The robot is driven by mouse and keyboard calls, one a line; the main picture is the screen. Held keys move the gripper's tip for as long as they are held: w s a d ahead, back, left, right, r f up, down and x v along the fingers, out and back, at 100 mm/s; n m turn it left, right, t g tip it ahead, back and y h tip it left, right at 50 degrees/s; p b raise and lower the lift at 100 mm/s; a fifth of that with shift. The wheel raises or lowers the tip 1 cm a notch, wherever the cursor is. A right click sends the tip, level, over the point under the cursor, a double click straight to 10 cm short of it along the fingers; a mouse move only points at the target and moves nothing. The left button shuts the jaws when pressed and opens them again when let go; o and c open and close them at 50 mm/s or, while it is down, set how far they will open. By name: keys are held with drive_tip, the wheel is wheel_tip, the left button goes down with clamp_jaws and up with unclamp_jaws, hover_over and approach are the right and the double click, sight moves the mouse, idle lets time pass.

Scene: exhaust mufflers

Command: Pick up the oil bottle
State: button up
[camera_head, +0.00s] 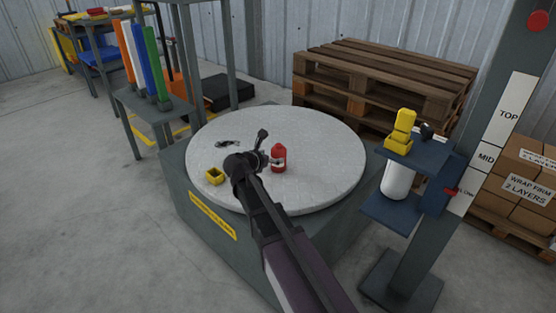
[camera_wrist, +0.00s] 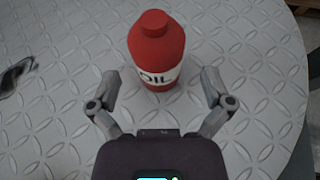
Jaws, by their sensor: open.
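The oil bottle (camera_head: 279,158) is red with a white label and stands upright on the round grey turntable (camera_head: 335,147). In the wrist view the bottle (camera_wrist: 157,48) is at top centre, with its red cap and the label "OIL" showing. My gripper (camera_wrist: 167,90) is open, its two fingers apart on either side below the bottle. The bottle lies just beyond the fingertips, and I see no contact. In the head view my gripper (camera_head: 262,148) is over the turntable, just left of the bottle, and the arm partly covers that area.
A small yellow box (camera_head: 214,177) sits left of my gripper on the turntable. A dark flat object (camera_head: 228,142) lies behind it. A post with blue shelves (camera_head: 420,155) stands at the right, and wooden pallets (camera_head: 385,75) are stacked behind. The turntable's right side is clear.

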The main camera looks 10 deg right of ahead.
sight(279, 144)
drive_tip(key=b+x, duration=0.1)
drive_tip(key=x, duration=0.2)
drive_tip(key=shift+w+d+f, duration=0.1)
drive_tip(key=shift+w+f, duration=0.15)
drive_tip(key=shift+w, duration=0.05)
drive_tip(key=shift+w+d+f+b, duration=0.2)
drive_tip(key=shift+w+d+b, duration=0.25)
drive_tip(key=shift+d, duration=0.05)
drive_tip(key=c, duration=1)
drive_tip(key=shift+r, duration=0.2)
wheel_tip(279, 144, up, 2)
drive_tip(key=shift+r+p, duration=0.1)
drive_tip(key=shift+p, duration=1.15)
drive_tip(key=shift+r+p, duration=0.8)
drive_tip(key=shift+p, duration=0.05)
drive_tip(key=s+a, duration=0.2)
drive_tip(key=s, duration=0.3)
drive_tip(key=s+a, duration=0.2)
drive_tip(key=s, duration=0.2)
drive_tip(key=s+a+p, duration=0.1)
drive_tip(key=s+a, duration=0.1)
drive_tip(key=s, duration=0.3)
drive_tip(key=shift+s+a+r, duration=0.3)
drive_tip(key=shift+s+r, duration=0.05)
drive_tip(key=shift+r, duration=0.05)
